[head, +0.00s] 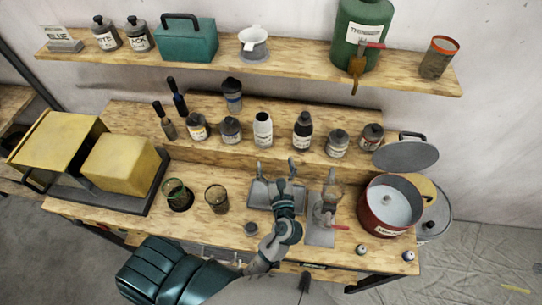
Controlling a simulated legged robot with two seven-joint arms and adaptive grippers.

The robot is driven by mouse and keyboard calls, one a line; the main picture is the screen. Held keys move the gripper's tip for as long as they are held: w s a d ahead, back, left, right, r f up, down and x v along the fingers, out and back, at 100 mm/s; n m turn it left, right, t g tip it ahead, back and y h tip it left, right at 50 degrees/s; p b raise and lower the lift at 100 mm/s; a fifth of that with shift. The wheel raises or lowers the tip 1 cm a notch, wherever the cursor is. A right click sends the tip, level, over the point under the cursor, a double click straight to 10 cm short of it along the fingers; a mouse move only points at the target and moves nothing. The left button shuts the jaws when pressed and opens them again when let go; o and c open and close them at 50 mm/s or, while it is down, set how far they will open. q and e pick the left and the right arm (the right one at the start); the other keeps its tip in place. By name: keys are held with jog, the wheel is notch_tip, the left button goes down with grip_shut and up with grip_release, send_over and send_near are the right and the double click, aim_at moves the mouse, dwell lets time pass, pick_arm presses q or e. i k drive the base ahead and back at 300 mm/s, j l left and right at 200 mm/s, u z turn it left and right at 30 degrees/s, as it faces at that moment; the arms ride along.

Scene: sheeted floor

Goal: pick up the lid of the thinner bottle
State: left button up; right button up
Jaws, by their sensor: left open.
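A large green container (361,38) with a label that seems to read "thinner" stands on the upper shelf at the right. Its top is cut off by the picture's edge, so I cannot see a lid on it. A small dark round cap-like piece (251,228) lies near the bench's front edge, left of my wrist; I cannot tell whether it is the thinner's lid. My left gripper (287,176) is open and empty over the bench, above and in front of a grey metal tray (262,197). It is well below the green container. My right gripper is out of view.
A red pot (390,216) stands at the right, a glass (216,198) and green jar (177,194) at the left.

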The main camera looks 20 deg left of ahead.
aim_at(251, 228)
jog(key=k+l, duration=0.8)
